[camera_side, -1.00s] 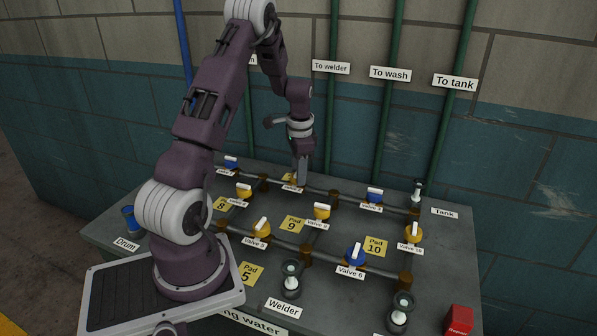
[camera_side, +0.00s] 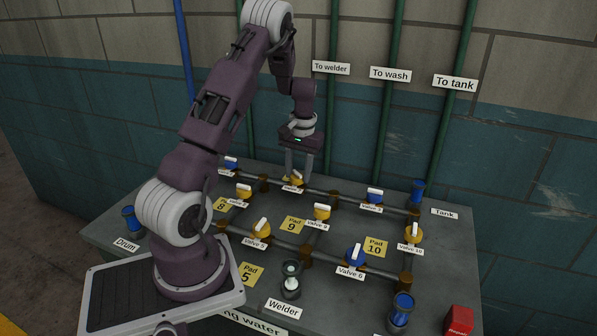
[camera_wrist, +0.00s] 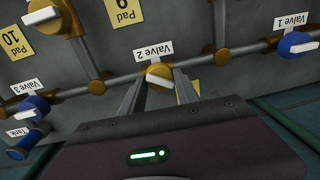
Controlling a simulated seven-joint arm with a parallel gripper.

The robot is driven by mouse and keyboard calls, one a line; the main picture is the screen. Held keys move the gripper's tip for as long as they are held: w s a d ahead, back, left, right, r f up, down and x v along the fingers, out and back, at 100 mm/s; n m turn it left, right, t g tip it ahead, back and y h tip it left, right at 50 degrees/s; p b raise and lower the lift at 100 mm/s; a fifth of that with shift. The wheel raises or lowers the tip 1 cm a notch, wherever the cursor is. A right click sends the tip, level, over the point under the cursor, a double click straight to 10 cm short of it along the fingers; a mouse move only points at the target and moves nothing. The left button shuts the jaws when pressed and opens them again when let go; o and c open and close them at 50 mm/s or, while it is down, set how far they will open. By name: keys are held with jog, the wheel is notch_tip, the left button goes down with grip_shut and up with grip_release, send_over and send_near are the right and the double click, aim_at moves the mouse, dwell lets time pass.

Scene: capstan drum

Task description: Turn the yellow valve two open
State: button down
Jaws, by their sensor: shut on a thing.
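Yellow valve two (camera_wrist: 160,74), with a white handle, sits on a pipe at the back of the bench, beside its "Valve 2" label (camera_wrist: 154,50). It also shows below my gripper in the side view (camera_side: 296,179). My gripper (camera_wrist: 158,80) is down at the valve, one finger on each side, shut on its handle. The fingers partly hide the valve, so the handle's exact angle to the pipe is hard to tell.
Blue valve one (camera_wrist: 297,43) and another blue valve (camera_side: 375,195) flank it on the same pipe. Other yellow valves (camera_side: 322,211) stand in front. The tank glass (camera_side: 417,191) and front-right glass (camera_side: 402,309) are blue; the welder glass (camera_side: 291,280) looks clear.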

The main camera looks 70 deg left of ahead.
jog(key=n, duration=0.6)
jog(key=shift+n, duration=0.3)
dwell(0.4)
jog(key=c, duration=0.9)
grip_release()
jog(key=shift+a, duration=0.1)
jog(key=r, duration=0.7)
jog(key=shift+w+r, duration=0.1)
jog(key=shift+w, duration=0.15)
